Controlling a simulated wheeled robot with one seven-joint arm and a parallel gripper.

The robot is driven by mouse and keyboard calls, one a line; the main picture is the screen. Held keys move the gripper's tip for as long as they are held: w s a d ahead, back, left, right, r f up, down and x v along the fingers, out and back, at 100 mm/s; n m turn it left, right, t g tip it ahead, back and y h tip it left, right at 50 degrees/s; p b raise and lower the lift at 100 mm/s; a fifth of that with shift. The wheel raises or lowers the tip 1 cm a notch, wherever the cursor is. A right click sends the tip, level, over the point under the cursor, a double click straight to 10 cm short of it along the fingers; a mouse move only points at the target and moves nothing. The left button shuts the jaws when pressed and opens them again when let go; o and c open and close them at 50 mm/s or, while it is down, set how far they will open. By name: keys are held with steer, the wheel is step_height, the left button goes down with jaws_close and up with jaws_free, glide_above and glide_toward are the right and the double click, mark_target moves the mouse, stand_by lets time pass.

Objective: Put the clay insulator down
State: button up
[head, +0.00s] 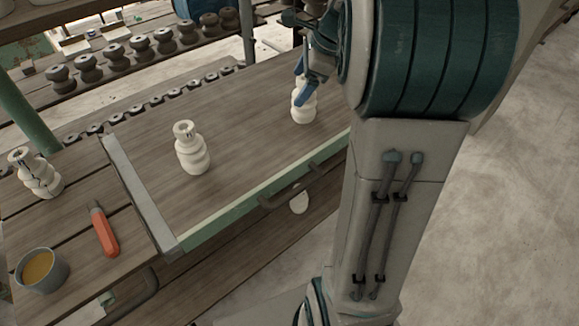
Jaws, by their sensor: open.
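A white ribbed clay insulator (303,108) stands upright on the wooden tabletop (240,125), near the right part of the table. My gripper (303,90) is at the top of this insulator, with its blue fingers open. I cannot tell whether a finger touches it. A second white insulator (192,148) stands upright on the same tabletop, further left. A third one (35,174) stands on the slatted side bench at the far left. My arm hides the right end of the table.
An orange-handled tool (103,230) and a grey cup (41,270) with tan contents are on the slatted bench (75,205). Dark insulators (115,55) line a rack behind. The tabletop between the two standing insulators is clear.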

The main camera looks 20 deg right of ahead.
steer(key=s+a+f+n+h, duration=0.1)
steer(key=s+a+f+n, duration=0.1)
steer(key=s+a+n, duration=0.2)
steer(key=s+a+f+n+h, duration=0.1)
steer(key=s+a+f+n, duration=0.1)
steer(key=s+n, duration=0.7)
steer(key=s+a+f+n+g+h, duration=0.1)
steer(key=s+a+f+n, duration=0.1)
steer(key=s+a+n, duration=0.3)
steer(key=s+n, duration=0.2)
steer(key=n, duration=0.2)
steer(key=shift+s+a+f, duration=0.2)
steer(key=shift+a+f, duration=0.15)
steer(key=shift+f, duration=0.05)
